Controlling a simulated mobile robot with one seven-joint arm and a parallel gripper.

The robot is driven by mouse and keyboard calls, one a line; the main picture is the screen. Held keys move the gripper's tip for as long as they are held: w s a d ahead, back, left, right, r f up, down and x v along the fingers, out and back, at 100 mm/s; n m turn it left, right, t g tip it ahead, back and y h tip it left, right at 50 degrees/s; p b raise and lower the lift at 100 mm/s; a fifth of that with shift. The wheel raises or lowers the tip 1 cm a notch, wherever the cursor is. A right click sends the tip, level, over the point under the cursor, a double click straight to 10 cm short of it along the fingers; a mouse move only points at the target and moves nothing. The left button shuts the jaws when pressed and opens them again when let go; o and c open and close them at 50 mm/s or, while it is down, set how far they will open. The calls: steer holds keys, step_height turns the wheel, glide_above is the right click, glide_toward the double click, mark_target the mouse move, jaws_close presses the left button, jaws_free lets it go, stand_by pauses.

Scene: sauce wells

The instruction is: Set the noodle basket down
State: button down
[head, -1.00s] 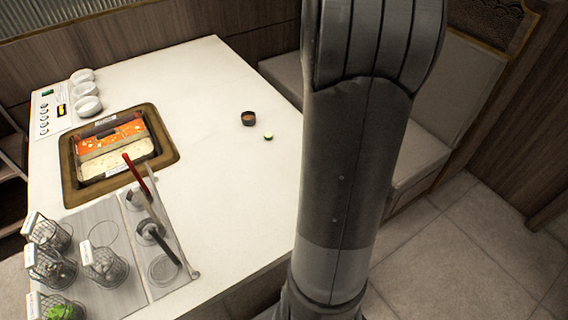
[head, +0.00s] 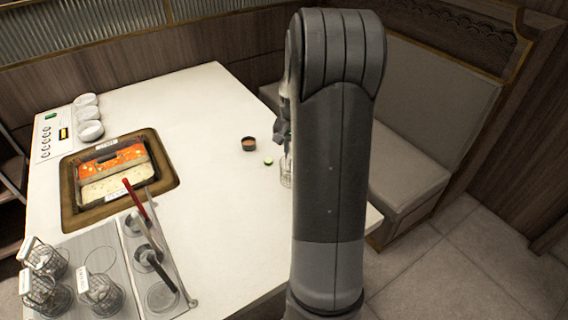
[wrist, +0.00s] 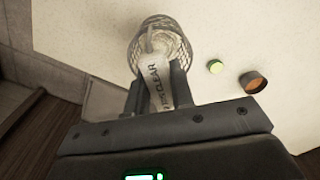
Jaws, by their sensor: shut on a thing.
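A wire noodle basket (wrist: 178,40) is held by its pale handle tag, lettered "CLEAR", in the wrist view. My gripper (wrist: 158,90) is shut on that tag, with one dark finger on each side. In the head view my gripper (head: 283,128) shows beside my arm, with the basket (head: 287,177) below it at the right side of the white table (head: 225,215). The arm hides part of both. I cannot tell whether the basket touches the table top.
A small brown sauce cup (head: 249,144) and a green slice (head: 268,161) lie left of the basket. A two-part broth pot (head: 165,187) is sunk in the table. Several wire baskets (head: 100,295) and a ladle tray (head: 192,303) stand at front left. The table middle is clear.

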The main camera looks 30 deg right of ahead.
mark_target(284, 160)
steer(key=shift+w+a+f, duration=0.4)
steer(key=shift+w+f, duration=0.05)
steer(key=shift+w, duration=0.15)
steer(key=shift+w+a+f, duration=0.4)
steer(key=shift+w, duration=0.2)
steer(key=shift+f, duration=2)
steer(key=c, duration=1.3)
jaws_free()
steer(key=shift+f, duration=0.15)
steer(key=shift+o, duration=0.2)
